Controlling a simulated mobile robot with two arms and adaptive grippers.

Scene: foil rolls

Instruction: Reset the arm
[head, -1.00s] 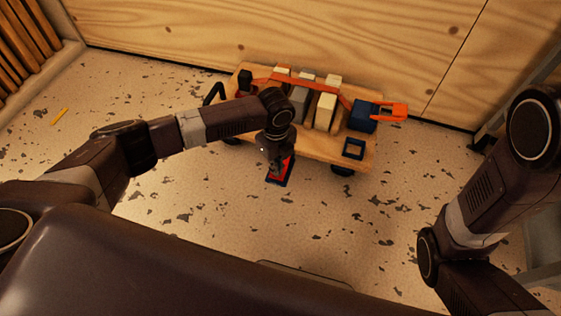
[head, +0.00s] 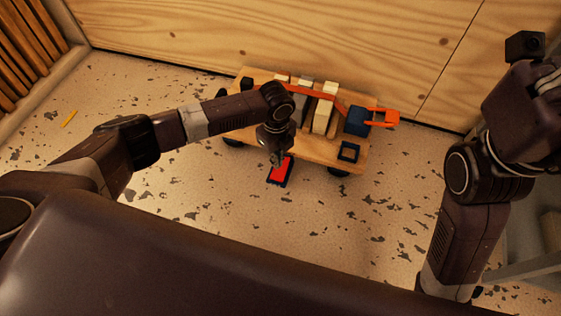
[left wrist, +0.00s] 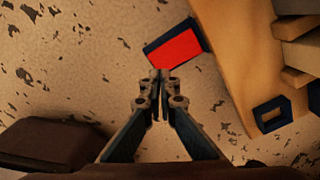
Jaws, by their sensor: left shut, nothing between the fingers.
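My left gripper (head: 277,161) hangs in front of the wooden cart, with its fingers pointing down. In the left wrist view its fingertips (left wrist: 161,75) are together with nothing between them. A flat red block with a dark blue rim (head: 281,172) is just beyond the fingertips, apart from them as far as I can tell. It also shows in the left wrist view (left wrist: 174,47), close beside the cart's edge. My right arm stands folded at the right of the head view; its gripper fingers do not show.
The low wheeled wooden cart (head: 315,149) carries several pale and grey blocks, an orange strap (head: 340,99), a blue block (head: 357,121) and a small dark blue frame (head: 349,152). A wooden wall (head: 330,40) stands behind it.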

